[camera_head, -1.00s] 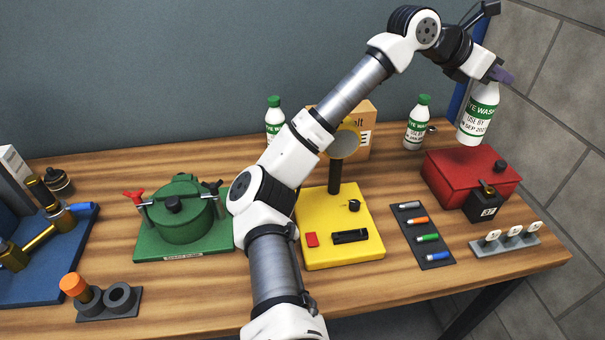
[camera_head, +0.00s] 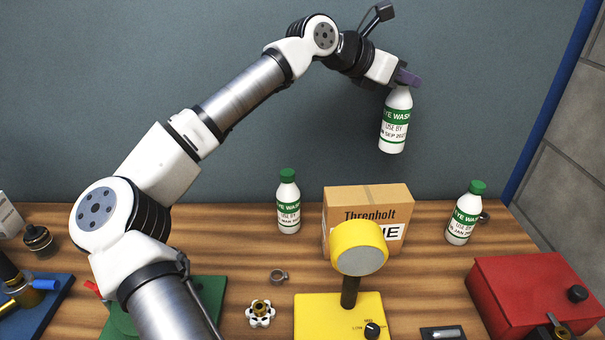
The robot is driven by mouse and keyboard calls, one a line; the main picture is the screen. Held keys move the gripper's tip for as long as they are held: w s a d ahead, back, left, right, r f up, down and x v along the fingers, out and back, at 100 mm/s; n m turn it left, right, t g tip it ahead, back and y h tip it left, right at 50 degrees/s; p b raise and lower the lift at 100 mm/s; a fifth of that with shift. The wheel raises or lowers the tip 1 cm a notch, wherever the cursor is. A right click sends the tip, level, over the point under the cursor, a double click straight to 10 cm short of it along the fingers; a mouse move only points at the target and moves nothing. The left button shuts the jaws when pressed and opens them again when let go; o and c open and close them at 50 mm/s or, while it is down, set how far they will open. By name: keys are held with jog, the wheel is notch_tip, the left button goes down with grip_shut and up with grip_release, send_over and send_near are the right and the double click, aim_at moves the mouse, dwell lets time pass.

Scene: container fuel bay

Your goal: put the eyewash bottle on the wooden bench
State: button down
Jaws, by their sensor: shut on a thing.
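An eyewash bottle (camera_head: 395,122), white with a green label band, hangs upright from my gripper (camera_head: 406,78), which is shut on its top. It is in the air above and behind the cardboard box, clear of the bench. Its cap is hidden by the gripper. The label seems to read "use by Sep 202-", the last digit unclear. Two more eyewash bottles with green caps stand on the wooden bench (camera_head: 235,222): one left of the box (camera_head: 288,203), one right of it (camera_head: 464,214).
The cardboard box (camera_head: 352,200) stands at the back behind a yellow stand with a round head (camera_head: 358,246). A red case (camera_head: 535,290) is at right. A small grey ring (camera_head: 279,276) and a valve handwheel (camera_head: 261,314) lie left of the stand. Bare bench shows at back left.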

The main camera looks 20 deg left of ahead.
notch_tip(320, 180, down, 20)
jog(key=p, duration=0.6)
jog(key=shift+s, duration=0.1)
jog(key=shift+f+b, duration=0.3)
jog(key=shift+b, duration=0.15)
